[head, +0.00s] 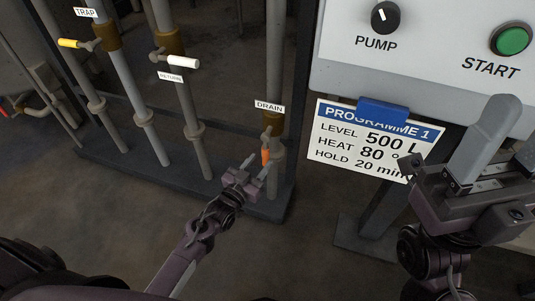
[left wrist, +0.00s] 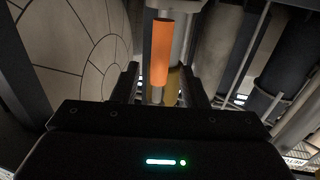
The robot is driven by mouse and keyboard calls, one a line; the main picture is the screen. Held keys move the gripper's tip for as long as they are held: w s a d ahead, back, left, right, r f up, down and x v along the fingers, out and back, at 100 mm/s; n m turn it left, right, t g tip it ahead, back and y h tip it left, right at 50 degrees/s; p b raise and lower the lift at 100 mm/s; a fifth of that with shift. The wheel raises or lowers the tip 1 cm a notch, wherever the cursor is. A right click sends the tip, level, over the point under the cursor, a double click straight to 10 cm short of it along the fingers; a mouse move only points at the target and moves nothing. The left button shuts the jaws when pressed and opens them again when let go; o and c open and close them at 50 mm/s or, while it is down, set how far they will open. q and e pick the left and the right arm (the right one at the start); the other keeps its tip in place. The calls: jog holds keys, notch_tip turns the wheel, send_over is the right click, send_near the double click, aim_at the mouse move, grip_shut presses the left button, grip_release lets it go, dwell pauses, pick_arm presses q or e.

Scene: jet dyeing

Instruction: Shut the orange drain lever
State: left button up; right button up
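The orange drain lever (head: 266,157) hangs from the valve below the DRAIN label (head: 269,107), its handle pointing down roughly along the pipe. My left gripper (head: 259,180) is just below and in front of it, fingers pointing up toward it. In the left wrist view the orange handle (left wrist: 162,52) stands centred between the two open fingers (left wrist: 160,88), with a gap on each side; no contact shows. My right gripper (head: 503,158) is at the right, fingers apart and pointing up, with nothing seen between them.
The yellow TRAP lever (head: 69,43) and white RETURN lever (head: 183,62) stick out sideways on pipes to the left. A programme card (head: 365,137) hangs below the control panel (head: 440,55), which has a PUMP knob (head: 385,18) and green START button (head: 511,40). A dark base frame (head: 160,185) runs below.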

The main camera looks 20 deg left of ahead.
aim_at(264, 157)
pick_arm(q)
jog(key=shift+b+x, duration=0.65)
jog(key=shift+x, duration=1.7)
jog(key=shift+c, duration=0.3)
jog(key=shift+f, duration=0.1)
grip_shut()
